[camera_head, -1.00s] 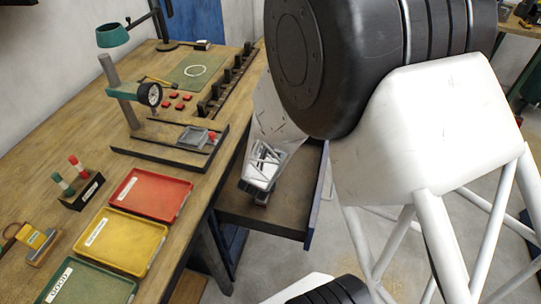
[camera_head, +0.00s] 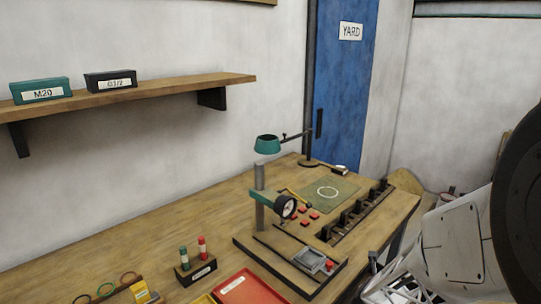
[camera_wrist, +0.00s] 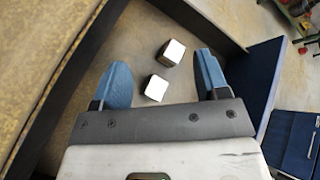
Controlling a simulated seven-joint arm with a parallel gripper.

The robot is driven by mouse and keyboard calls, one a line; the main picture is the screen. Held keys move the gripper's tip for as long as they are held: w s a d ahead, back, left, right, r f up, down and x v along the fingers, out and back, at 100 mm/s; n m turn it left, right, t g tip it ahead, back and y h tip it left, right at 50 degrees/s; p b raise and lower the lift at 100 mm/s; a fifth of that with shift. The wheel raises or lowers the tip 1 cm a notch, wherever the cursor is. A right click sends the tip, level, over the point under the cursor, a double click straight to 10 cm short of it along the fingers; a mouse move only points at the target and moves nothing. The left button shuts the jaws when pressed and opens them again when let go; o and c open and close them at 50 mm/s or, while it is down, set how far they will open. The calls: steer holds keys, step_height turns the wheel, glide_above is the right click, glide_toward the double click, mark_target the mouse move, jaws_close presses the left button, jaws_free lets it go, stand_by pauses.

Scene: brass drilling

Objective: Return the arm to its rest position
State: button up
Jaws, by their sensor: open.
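My gripper (camera_wrist: 163,62) shows in the wrist view with its two blue fingers spread wide apart. It is open and holds nothing. Beyond the fingers are two small blocks with pale tops and dark sides, a farther block (camera_wrist: 173,51) and a nearer block (camera_wrist: 156,88). They lie apart on a brown floor inside dark walls, which looks like the open drawer (camera_wrist: 136,45). Both appear in the gap between the fingers, with neither touched as far as I can see. In the head view my white arm is at the lower right, and the fingers cannot be made out.
The wooden bench (camera_head: 130,255) carries a gauge stand (camera_head: 262,205), a red tray (camera_head: 250,290), a green mat (camera_head: 325,192) and a row of dark holders (camera_head: 360,210). A shelf (camera_head: 150,92) with two labelled boxes hangs on the wall. In the wrist view, the drawer's walls stand close around my gripper.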

steer(key=s+a+r+n+g+y, duration=0.1)
steer(key=s+a+r+n+y, duration=0.3)
steer(key=r+n, duration=0.5)
steer(key=s+a+r+n+g+y, duration=0.1)
steer(key=s+a+r+n+y, duration=0.1)
steer(key=a+r+n, duration=0.55)
steer(key=s+a+r+n+g, duration=0.1)
steer(key=s+r+n+g, duration=0.1)
steer(key=s+r+n, duration=0.4)
steer(key=s+a+r+n+g, duration=0.2)
steer(key=s+r+n, duration=0.4)
steer(key=s+n, duration=0.7)
steer(key=shift+s+a+r+g, duration=0.2)
steer(key=shift+s+g, duration=0.4)
steer(key=shift+s, duration=0.55)
